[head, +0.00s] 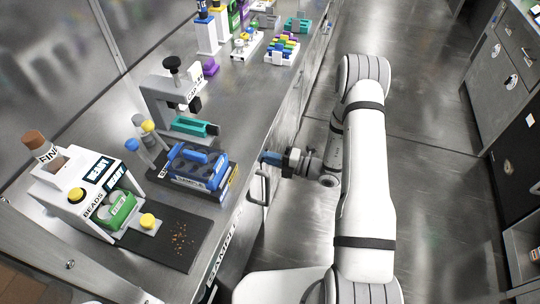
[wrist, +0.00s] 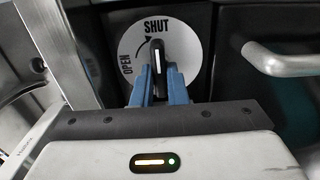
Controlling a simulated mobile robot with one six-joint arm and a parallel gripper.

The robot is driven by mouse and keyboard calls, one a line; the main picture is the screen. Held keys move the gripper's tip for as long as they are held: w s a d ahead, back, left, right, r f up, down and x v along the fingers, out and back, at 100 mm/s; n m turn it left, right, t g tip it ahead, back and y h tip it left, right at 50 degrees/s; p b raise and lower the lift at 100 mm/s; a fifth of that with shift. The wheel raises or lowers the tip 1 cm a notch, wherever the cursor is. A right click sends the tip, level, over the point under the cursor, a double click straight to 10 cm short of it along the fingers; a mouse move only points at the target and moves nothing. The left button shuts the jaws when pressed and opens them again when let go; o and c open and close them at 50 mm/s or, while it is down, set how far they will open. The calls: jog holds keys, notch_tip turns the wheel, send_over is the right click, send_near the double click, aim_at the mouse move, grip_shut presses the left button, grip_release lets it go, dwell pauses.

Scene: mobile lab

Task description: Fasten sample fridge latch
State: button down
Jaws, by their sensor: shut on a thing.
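The sample fridge latch (wrist: 157,55) is a dark handle with a white line, on a round pale dial marked OPEN and SHUT (wrist: 194,62). In the wrist view the handle stands nearly upright, its line pointing at the word SHUT. My gripper (wrist: 158,78) has its two blue fingers closed on the handle, one on each side. In the head view my gripper (head: 271,158) is at the bench front, and the latch is hidden there.
A metal bar handle (wrist: 280,60) sticks out to the right of the dial. The bench top (head: 240,110) above carries a blue rack (head: 197,168), a bead dispenser (head: 85,190) and a dark mat (head: 165,240). The floor aisle (head: 430,180) to the right is clear.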

jog(key=shift+s+a+f, duration=0.1)
jog(key=shift+s+a, duration=0.05)
dwell(0.3)
jog(key=c, duration=1.4)
grip_release()
jog(key=shift+c, duration=0.2)
jog(key=v, duration=0.8)
